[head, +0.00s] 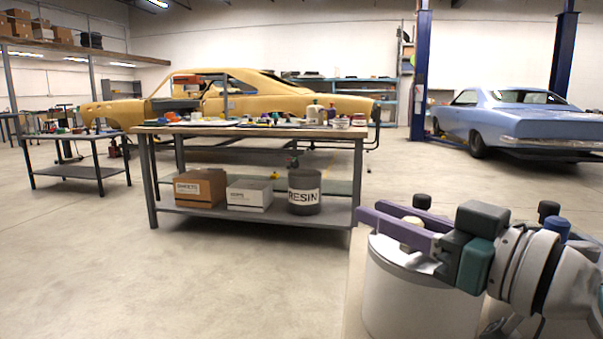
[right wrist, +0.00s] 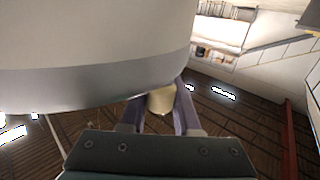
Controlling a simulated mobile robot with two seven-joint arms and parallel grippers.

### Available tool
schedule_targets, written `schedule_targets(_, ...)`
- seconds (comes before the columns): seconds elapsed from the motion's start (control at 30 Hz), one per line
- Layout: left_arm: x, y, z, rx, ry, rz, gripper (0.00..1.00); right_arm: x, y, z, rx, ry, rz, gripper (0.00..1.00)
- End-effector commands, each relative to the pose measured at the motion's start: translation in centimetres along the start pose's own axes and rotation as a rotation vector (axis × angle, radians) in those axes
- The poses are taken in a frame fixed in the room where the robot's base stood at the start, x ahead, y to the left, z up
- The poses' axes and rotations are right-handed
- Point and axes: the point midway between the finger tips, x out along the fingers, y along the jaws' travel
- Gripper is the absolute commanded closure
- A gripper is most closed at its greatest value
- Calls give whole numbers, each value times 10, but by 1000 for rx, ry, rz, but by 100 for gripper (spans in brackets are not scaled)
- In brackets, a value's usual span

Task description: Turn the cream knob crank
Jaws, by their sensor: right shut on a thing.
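The cream knob (head: 412,236) of the crank sits at the top of a large white cylinder (head: 412,295) at the lower right of the head view. My right gripper (head: 372,211) reaches in from the right, with its purple fingers lying level on both sides of the knob. It is shut on the knob. The right wrist view shows the cream knob (right wrist: 160,100) between the two fingers, close to the pale rounded body (right wrist: 90,50) with its grey rim. The crank's arm is mostly hidden by the gripper. My left gripper is not in view.
Black knobs (head: 422,201) and a blue knob (head: 557,228) stick up behind my right gripper. A workbench (head: 160,129) with boxes and a resin bucket (head: 304,190) on its shelf stands ahead. A yellow car shell and a blue car (head: 500,122) stand farther back.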

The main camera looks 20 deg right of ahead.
Motion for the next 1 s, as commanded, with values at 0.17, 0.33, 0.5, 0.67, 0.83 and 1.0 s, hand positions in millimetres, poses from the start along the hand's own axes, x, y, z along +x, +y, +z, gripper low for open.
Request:
schedule_targets(0.17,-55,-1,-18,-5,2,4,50,6,4,-12,11,-2,154,100)
schedule_targets(0.33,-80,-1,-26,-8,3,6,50,11,10,-9,10,-1,295,100)
schedule_targets(0.5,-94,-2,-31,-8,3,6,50,15,17,-6,8,1,415,100)
schedule_targets(0.67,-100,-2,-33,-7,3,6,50,17,22,-4,4,2,500,100)
schedule_targets(0.83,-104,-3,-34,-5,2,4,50,18,25,-2,3,2,555,100)
schedule_targets(1.0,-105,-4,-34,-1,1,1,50,17,27,-1,1,2,581,100)
